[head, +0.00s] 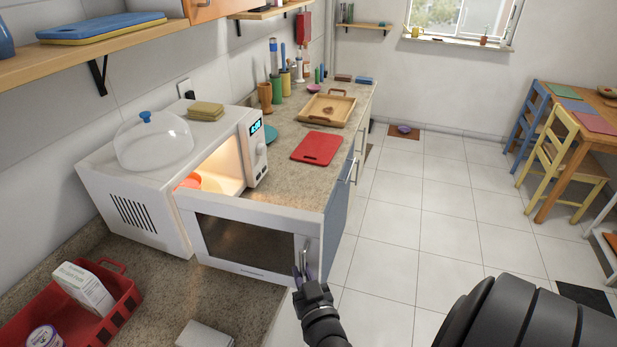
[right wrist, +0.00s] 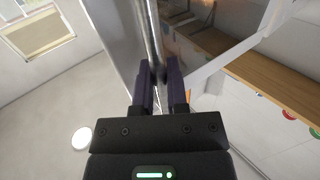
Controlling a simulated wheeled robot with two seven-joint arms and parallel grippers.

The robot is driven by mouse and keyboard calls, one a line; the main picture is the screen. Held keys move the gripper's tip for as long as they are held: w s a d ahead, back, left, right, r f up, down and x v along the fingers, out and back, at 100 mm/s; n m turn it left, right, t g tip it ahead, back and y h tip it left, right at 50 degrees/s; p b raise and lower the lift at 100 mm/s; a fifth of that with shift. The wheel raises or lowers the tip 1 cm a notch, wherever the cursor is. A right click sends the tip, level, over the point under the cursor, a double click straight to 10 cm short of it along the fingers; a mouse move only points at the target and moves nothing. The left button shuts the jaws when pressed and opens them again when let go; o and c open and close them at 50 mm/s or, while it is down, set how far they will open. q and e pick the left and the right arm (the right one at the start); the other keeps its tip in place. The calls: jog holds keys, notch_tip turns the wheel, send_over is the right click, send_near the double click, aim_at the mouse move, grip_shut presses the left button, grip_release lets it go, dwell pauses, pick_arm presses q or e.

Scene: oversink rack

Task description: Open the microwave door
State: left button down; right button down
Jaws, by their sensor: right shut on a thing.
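The white microwave (head: 150,165) stands on the counter with its interior lit. Its door (head: 240,240) is swung well open toward the front, with an orange-red item (head: 189,181) visible inside. My right gripper (head: 302,270) is at the free right end of the door, shut on the door handle (head: 308,252). In the right wrist view the metal handle bar (right wrist: 153,40) runs between the two dark fingers of my right gripper (right wrist: 161,80). My left gripper is not in view.
A red basket (head: 105,325) with a white box (head: 84,288) stands at the front left. A glass dome (head: 153,143) and sponges (head: 205,111) sit on the microwave. A red cutting board (head: 317,148) lies on the counter behind the door.

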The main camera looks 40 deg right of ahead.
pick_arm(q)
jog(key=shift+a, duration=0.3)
pick_arm(e)
jog(key=shift+s+a, duration=0.1)
jog(key=shift+a, duration=0.25)
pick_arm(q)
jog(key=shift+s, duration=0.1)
pick_arm(e)
jog(key=c, duration=0.7)
grip_release()
